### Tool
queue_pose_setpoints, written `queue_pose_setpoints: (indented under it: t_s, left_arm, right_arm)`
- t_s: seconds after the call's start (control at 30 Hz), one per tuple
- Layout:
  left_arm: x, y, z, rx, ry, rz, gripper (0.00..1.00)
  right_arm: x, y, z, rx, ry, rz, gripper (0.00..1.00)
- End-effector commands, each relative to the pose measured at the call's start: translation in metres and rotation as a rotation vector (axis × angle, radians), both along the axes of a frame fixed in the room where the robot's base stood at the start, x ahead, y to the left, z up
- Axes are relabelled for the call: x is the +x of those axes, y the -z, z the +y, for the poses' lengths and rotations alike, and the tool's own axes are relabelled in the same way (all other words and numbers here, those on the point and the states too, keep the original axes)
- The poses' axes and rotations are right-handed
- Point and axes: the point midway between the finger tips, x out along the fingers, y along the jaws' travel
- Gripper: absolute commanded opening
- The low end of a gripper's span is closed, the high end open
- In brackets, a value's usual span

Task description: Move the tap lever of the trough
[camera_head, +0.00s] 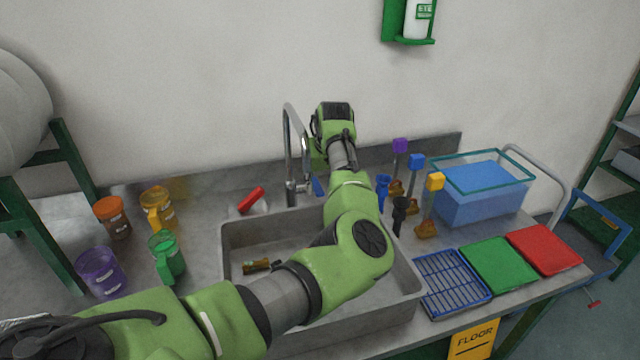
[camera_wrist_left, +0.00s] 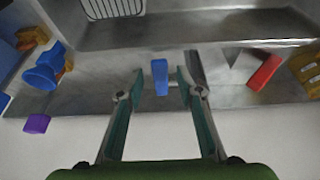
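The trough (camera_head: 405,285) is a grey sink set in the metal counter, with a tall curved metal tap (camera_head: 288,140) behind it. The blue tap lever (camera_head: 317,187) is near the tap's base, just left of my arm; it also shows in the left wrist view (camera_wrist_left: 160,77), pointing toward the camera. My left gripper (camera_wrist_left: 152,86) is open, with its two fingers on either side of the lever and a gap showing on each side. In the head view my left arm reaches across the trough, and its fingertips are hidden. My right gripper is in neither view.
Coloured cups, such as the green one (camera_head: 166,257), stand left of the trough. A red object (camera_head: 251,200) lies left of the tap. Several coloured-topped tools, a water tank (camera_head: 485,208) and a blue rack (camera_head: 450,283) are on the right. The wall is close behind.

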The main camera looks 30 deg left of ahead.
Motion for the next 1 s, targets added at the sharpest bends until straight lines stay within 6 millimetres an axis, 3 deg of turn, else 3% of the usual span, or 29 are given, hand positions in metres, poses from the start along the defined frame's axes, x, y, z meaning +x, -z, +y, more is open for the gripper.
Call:
queue_pose_setpoints:
  t_s: [0.17,0.43,0.57,1.0]
  left_arm:
    - [0.0023,0.0106,0.0034,-0.001,-0.001,0.000,0.33]
    - [0.0026,0.0117,0.0035,0.000,-0.001,0.000,0.33]
    - [0.0026,0.0116,0.0035,0.000,-0.001,0.000,0.00]
    - [0.0059,0.0106,0.0014,0.002,-0.054,0.001,0.00]
  right_arm:
    - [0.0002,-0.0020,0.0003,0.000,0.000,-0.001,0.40]
    - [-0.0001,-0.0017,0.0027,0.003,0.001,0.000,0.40]
    - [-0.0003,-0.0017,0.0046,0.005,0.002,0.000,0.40]
    - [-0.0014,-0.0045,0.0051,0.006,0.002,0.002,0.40]
